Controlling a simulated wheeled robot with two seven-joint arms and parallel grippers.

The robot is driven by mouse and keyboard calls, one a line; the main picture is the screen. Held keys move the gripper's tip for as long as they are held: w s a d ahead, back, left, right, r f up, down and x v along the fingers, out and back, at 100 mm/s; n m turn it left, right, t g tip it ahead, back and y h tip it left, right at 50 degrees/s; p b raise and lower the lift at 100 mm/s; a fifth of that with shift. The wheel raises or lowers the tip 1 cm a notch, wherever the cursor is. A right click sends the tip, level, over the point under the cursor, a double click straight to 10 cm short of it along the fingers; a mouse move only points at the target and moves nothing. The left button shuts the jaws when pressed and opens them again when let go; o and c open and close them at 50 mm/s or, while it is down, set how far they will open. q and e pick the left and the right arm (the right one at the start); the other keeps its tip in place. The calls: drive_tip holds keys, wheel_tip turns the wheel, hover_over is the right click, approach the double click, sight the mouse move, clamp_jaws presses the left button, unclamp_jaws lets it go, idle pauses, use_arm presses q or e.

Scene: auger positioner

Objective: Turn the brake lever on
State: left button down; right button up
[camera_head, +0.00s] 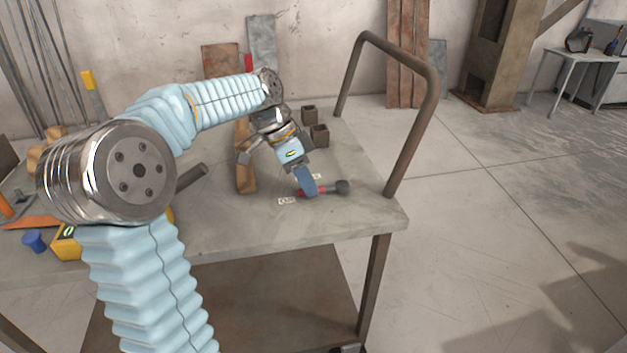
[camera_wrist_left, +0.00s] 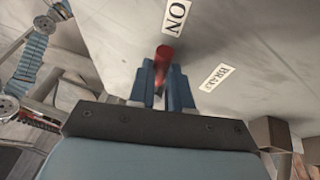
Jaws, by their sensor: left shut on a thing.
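The brake lever has a red handle (camera_head: 319,190) and a dark round end (camera_head: 343,187). It lies low over the table top near the right front corner. My left gripper (camera_head: 308,190) reaches down from above and is shut on the red handle. In the left wrist view the red handle (camera_wrist_left: 163,58) shows between the two blue fingers (camera_wrist_left: 164,85), which hide part of it. A white "ON" label (camera_wrist_left: 176,14) lies beyond the fingertips, and a "BRAKE" label (camera_wrist_left: 215,77) lies to the right. My right gripper is not in view.
The grey table (camera_head: 235,225) has a brown tubular rail (camera_head: 410,150) at its right end. Two small square brown sockets (camera_head: 320,135) stand behind my gripper, and a wooden block (camera_head: 245,172) lies to its left. The table around the labels is clear.

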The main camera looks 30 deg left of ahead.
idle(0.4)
use_arm(q)
drive_tip(key=c, duration=1.1)
unclamp_jaws()
drive_tip(key=shift+o, duration=0.2)
drive_tip(key=p+v, duration=0.2)
drive_tip(key=v, duration=1.1)
drive_tip(key=shift+a+r, duration=0.25)
drive_tip(key=shift+r, duration=0.1)
drive_tip(key=shift+w, duration=0.1)
